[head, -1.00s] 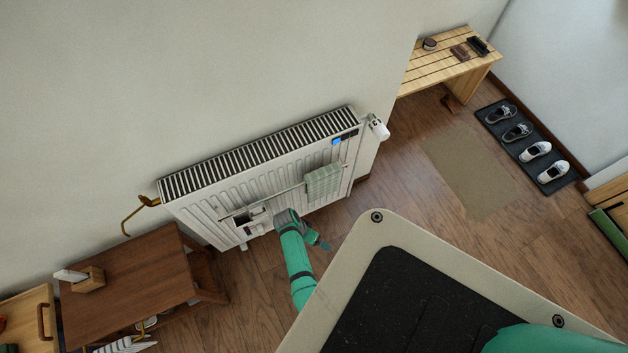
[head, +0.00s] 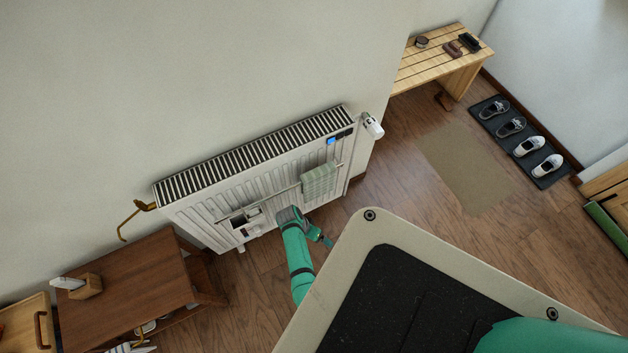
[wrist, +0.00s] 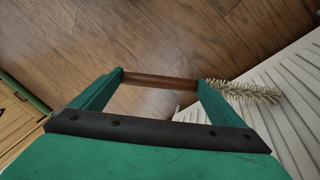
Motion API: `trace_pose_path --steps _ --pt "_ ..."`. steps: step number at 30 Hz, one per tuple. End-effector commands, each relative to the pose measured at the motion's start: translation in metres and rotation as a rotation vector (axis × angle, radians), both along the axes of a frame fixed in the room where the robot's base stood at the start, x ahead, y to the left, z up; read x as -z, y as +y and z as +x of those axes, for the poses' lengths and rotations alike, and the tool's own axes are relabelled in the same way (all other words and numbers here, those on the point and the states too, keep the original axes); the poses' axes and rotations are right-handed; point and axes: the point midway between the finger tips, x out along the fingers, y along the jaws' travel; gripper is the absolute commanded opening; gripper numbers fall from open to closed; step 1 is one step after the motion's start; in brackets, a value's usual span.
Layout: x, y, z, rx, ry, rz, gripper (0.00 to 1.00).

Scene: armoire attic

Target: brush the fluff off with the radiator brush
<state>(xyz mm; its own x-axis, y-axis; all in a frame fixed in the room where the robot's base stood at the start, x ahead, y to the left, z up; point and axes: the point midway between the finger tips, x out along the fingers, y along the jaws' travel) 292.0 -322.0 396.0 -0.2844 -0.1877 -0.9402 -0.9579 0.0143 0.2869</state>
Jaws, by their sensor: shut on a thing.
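The radiator brush shows in the wrist view, with a brown wooden handle (wrist: 160,81) and a pale bristled head (wrist: 243,90) out to the right. My gripper (wrist: 159,77) is shut on the handle, its green fingers at either end of the visible stretch. The bristles lie in front of the white ribbed panel in the picture; I cannot tell whether they touch it. In the head view the radiator (head: 255,185) is on the wall, with a dark slotted top grille (head: 255,150). My gripper (head: 285,214) is low by its front, and the brush is hidden there. I cannot make out the fluff.
A rail on the radiator front carries a green checked cloth (head: 319,179). A valve (head: 372,125) sits at its right end and a brass pipe (head: 135,215) at its left. A brown table (head: 130,275) stands left. A slatted bench (head: 440,62) and shoe mat (head: 489,109) are right.

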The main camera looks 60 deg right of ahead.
Motion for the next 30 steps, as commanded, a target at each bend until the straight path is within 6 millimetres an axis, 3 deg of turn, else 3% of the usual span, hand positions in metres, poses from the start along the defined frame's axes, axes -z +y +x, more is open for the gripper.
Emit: trace_pose_path --steps 30 --pt "-0.001 -0.020 -0.016 0.002 -0.006 -0.005 0.57"
